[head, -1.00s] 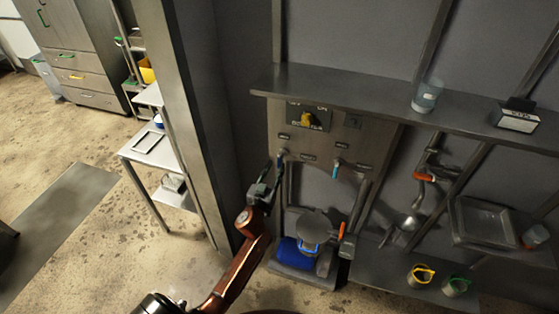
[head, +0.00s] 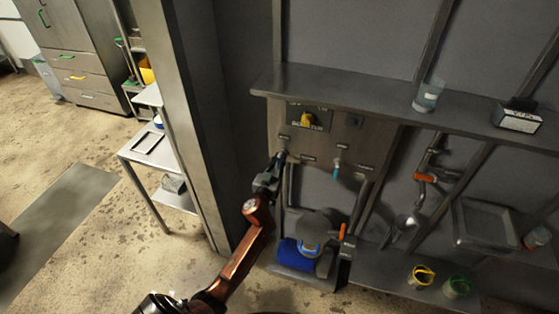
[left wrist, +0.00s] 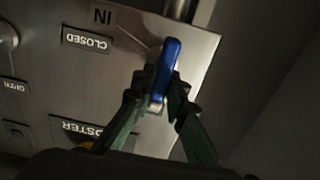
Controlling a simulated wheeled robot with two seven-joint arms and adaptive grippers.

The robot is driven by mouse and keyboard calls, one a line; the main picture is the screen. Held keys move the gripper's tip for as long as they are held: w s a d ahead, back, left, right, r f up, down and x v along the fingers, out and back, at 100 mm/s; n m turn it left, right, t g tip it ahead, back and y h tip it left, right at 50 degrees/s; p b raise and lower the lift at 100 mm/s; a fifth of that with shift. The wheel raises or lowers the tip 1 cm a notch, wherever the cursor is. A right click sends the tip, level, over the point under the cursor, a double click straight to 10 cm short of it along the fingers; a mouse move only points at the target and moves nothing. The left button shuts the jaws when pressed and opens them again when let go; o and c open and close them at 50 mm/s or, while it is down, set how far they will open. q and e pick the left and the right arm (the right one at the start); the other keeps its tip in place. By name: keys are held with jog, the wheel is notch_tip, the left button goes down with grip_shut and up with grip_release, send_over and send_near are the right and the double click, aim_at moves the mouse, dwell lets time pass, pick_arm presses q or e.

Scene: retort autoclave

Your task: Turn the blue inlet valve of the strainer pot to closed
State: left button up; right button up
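The blue inlet valve handle (left wrist: 170,57) stands out from a steel panel in the left wrist view. An upside-down "IN" label (left wrist: 102,16) and a "CLOSED" label (left wrist: 87,40) are to its left. My left gripper (left wrist: 163,84) has one finger on each side of the handle, close against it, and looks shut on it. In the head view, my left gripper (head: 270,178) is at the left side of the panel (head: 316,147), largely hiding the handle. The dark-lidded pot (head: 317,222) is below the panel. My right gripper is not in view.
A second valve with a light-blue handle (head: 336,172) hangs to the right. A yellow knob (head: 307,119) is above. A shelf (head: 360,98) runs over the panel, and a pillar (head: 180,120) stands left. Orange-handled pipework (head: 424,178) is farther right.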

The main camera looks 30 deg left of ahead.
pick_arm(q)
grip_shut()
jog(key=shift+m, duration=0.3)
jog(key=m, duration=0.3)
jog(key=shift+d+f+m, duration=0.1)
jog(key=shift+d+m, duration=0.15)
jog(key=shift+m, duration=0.05)
jog(key=m, duration=0.4)
jog(key=shift+w+d+f+m, duration=0.1)
jog(key=shift+d+f+m, duration=0.1)
jog(key=shift+m, duration=0.1)
jog(key=m, duration=0.4)
jog(key=shift+d+f+b, duration=0.1)
jog(key=shift+f+b, duration=0.05)
jog(key=shift+b, duration=0.25)
jog(key=m, duration=0.5)
jog(key=shift+d+f, duration=0.1)
jog(key=shift+f, duration=0.15)
jog(key=shift+m, duration=0.3)
